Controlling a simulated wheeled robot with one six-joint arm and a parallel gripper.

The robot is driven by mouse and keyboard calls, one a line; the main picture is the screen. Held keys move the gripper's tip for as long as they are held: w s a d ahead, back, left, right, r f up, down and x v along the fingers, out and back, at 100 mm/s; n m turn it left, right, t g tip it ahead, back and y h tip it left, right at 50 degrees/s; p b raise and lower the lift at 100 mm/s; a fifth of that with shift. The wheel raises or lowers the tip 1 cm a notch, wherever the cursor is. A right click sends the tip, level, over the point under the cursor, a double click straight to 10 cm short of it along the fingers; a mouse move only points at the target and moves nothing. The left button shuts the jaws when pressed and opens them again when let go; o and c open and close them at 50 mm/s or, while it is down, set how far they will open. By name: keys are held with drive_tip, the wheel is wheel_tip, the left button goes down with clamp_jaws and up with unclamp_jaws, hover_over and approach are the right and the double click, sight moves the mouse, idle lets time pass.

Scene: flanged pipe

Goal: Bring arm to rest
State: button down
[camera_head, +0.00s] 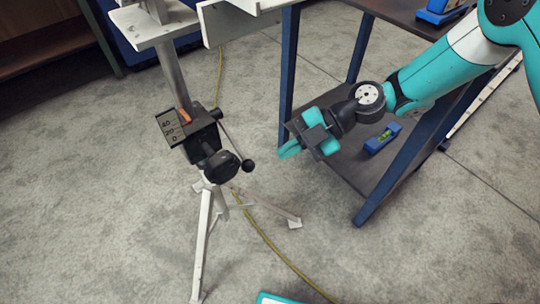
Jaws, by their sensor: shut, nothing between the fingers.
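My gripper (289,149) has teal fingers and hangs at the end of my teal and white arm, which reaches in from the upper right. Its fingers are shut with nothing between them. It points left and slightly down, in front of a dark table with blue legs (288,75). To its left stands a white tripod stand (203,235) with a black device on it (203,137). The gripper appears apart from the stand, with a gap between them.
The table's lower shelf (345,170) holds a blue level-like tool (383,138). A blue object (440,12) lies on its top. A yellow cable (275,249) runs over the concrete floor. The floor at lower right (440,255) is clear. A brown shelf (45,45) stands at the upper left.

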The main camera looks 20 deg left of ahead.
drive_tip(key=shift+v, duration=0.95)
drive_tip(key=shift+r, duration=0.2)
drive_tip(key=s+d+r+m+t+h, duration=0.3)
drive_tip(key=d+r+m, duration=0.5)
drive_tip(key=r+m, duration=0.4)
drive_tip(key=s+d+r+m+t+h, duration=0.3)
drive_tip(key=s+d+r+m, duration=0.4)
drive_tip(key=s+d+m, duration=0.5)
wheel_tip(320, 180, up, 29)
drive_tip(key=w+m+p, duration=0.1)
drive_tip(key=p, duration=2.8)
drive_tip(key=shift+f, duration=0.15)
